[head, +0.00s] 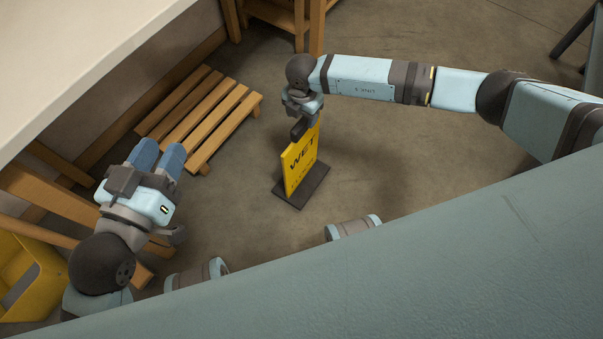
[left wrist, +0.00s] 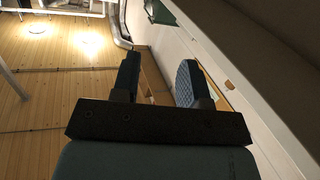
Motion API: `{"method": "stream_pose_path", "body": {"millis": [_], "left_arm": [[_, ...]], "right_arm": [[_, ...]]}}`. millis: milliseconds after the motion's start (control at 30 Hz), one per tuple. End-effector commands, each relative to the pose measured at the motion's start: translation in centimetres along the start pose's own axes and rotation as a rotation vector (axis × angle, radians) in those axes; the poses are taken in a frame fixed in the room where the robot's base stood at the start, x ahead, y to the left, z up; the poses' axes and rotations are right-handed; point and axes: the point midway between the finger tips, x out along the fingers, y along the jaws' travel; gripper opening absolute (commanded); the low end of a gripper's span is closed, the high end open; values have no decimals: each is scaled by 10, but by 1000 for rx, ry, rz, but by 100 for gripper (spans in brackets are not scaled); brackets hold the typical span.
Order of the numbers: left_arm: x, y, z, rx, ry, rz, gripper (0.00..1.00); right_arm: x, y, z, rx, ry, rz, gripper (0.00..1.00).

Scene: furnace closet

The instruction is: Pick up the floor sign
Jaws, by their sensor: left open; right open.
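The yellow floor sign (head: 300,160) stands upright on a dark flat base (head: 301,187) on the floor, in the middle of the head view. Dark lettering on it reads "WET". My right gripper (head: 299,130) is at the sign's top edge, pointing down at it. Its fingers are partly hidden, and I cannot tell if they touch the sign. My left gripper (head: 160,155) is open and empty at the left, well apart from the sign. Its two fingers also show spread in the left wrist view (left wrist: 160,85), with nothing between them.
A low wooden slatted rack (head: 205,110) lies on the floor left of the sign. A pale counter (head: 80,50) fills the upper left. A yellow bin-like object (head: 25,280) is at the lower left. Wooden legs (head: 316,30) stand at the top. The floor right of the sign is clear.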

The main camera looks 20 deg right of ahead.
Motion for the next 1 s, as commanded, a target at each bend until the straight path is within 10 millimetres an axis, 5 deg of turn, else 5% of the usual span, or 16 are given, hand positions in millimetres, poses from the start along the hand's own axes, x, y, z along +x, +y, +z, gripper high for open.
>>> {"method": "stream_pose_path", "body": {"millis": [300,600,833,1000], "left_arm": [[8,-15,-2,171,96,-7,40],[8,-17,-7,208,114,-8,40],[8,-17,-7,205,112,-8,40],[8,-16,-6,202,110,-8,40]], "right_arm": [[46,3,0,0,1,-2,57],[50,3,0,0,1,0,57],[50,3,0,0,1,0,5],[50,3,0,0,1,0,0]]}}
